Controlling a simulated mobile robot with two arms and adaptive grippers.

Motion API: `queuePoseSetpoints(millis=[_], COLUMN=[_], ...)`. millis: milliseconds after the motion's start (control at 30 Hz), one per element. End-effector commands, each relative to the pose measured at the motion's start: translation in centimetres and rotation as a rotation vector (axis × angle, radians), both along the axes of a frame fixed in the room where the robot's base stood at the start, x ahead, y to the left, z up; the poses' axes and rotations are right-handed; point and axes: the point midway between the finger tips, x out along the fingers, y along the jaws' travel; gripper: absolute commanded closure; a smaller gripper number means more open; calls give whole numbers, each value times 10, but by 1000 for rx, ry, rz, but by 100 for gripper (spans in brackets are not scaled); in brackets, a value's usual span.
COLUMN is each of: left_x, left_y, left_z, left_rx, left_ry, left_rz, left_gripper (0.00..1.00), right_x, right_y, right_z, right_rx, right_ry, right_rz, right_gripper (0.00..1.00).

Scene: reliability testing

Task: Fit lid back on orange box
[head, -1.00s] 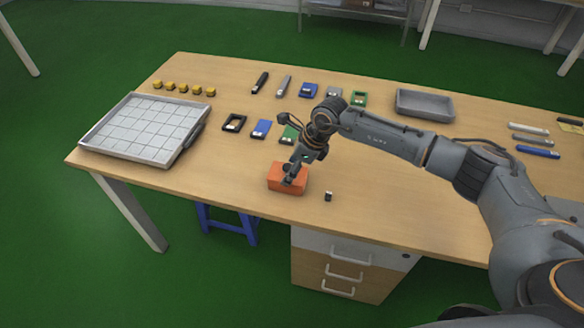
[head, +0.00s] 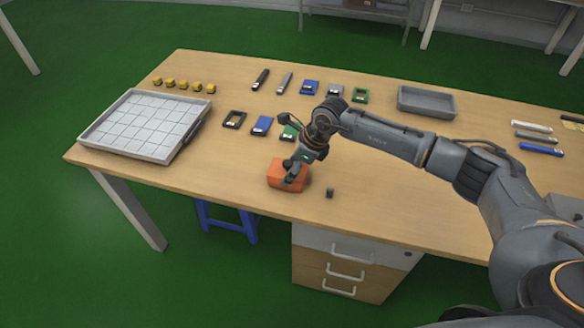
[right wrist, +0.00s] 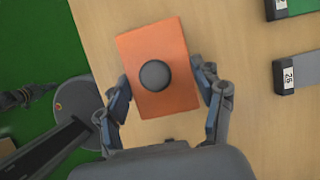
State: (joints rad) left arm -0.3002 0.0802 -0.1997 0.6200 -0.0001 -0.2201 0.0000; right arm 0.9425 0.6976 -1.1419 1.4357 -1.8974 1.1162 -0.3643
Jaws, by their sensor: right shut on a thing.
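The orange box (head: 288,173) stands near the table's front edge in the head view. In the right wrist view, an orange top with a round dark knob (right wrist: 154,75) fills the space between my fingers. Lid and box cannot be told apart there, and part of the box is hidden by my gripper in the head view. My right gripper (head: 291,177) is over the box, its fingers against opposite sides of the orange piece in the right wrist view (right wrist: 164,82). My left gripper is absent from the head view; a dark shape at the wrist view's left edge may be it.
A white gridded tray (head: 80,140) is at the left, a grey tray (head: 426,113) at the back right. Blue, green and black flat items, including a blue one (head: 261,126), lie behind the box. Table to its left is clear.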

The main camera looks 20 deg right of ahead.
Motion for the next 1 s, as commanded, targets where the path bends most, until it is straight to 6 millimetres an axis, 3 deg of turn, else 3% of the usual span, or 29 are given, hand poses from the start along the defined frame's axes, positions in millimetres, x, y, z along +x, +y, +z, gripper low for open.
queuePoseSetpoints(millis=[33,333,367,467,733,800,1000], left_x=[0,0,0,-1,2,1,0], left_y=[0,0,0,0,0,0,0], left_z=[-2,-2,-2,-1,0,0,0], left_rx=[0,0,0,0,0,0,0], left_ry=[0,0,0,1,-2,-2,-1], left_rz=[0,0,0,0,0,0,0], left_gripper=[100,100,100,100,100,100,100], right_x=[-9,-9,-9,-8,-6,-6,-6], right_y=[-4,-4,-4,-4,-2,-2,-1], right_z=[-16,-16,-16,-15,-10,-10,-9], right_rx=[-19,-19,-19,-16,-10,-10,-8], right_ry=[29,29,29,26,19,19,16], right_rz=[1,1,1,1,3,3,2], right_gripper=[93,94,27,7,7,0,0])
